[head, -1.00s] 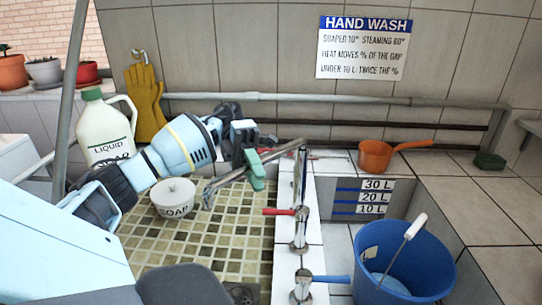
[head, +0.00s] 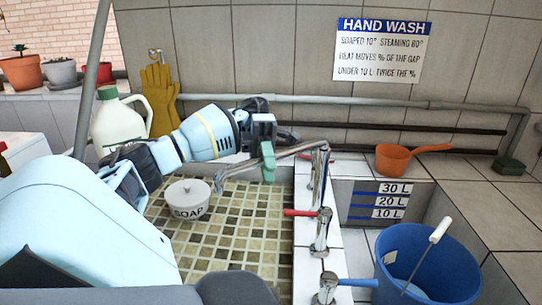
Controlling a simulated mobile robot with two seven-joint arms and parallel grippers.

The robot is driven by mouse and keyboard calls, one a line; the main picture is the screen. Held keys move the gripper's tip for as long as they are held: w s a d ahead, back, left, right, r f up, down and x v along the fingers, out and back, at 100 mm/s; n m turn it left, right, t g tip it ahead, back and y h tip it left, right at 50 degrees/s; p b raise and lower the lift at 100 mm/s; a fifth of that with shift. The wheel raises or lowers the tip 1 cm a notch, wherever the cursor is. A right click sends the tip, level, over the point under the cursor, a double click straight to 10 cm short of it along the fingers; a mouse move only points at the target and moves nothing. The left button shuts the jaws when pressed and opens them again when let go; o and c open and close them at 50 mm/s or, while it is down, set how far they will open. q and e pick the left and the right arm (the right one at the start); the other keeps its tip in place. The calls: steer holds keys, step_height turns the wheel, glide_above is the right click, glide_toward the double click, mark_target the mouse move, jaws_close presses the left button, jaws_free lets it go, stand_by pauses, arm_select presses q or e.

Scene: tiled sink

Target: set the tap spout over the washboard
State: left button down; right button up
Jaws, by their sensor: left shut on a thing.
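The chrome tap spout (head: 290,153) runs left from the top of its upright tap post (head: 318,180). Its bent tip (head: 221,184) hangs over the mosaic-tiled area (head: 240,232), left of the white dividing ledge. My left gripper (head: 267,160), with green fingertips, is shut on the spout partway along it. I cannot make out a ridged washboard; the mosaic-tiled area may be it. A red lever (head: 302,213) and a blue lever (head: 352,282) stick out from the tap. My right gripper is not in view.
A white soap bowl (head: 188,198) stands on the mosaic. A basin with litre marks (head: 380,202) and a blue bucket (head: 425,265) lie right of the ledge. An orange dipper (head: 392,160) rests behind. A liquid soap jug (head: 117,125) stands behind my arm.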

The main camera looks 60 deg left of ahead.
arm_select(q)
steer(key=c, duration=1.3)
jaws_free()
steer(key=shift+r, duration=0.1)
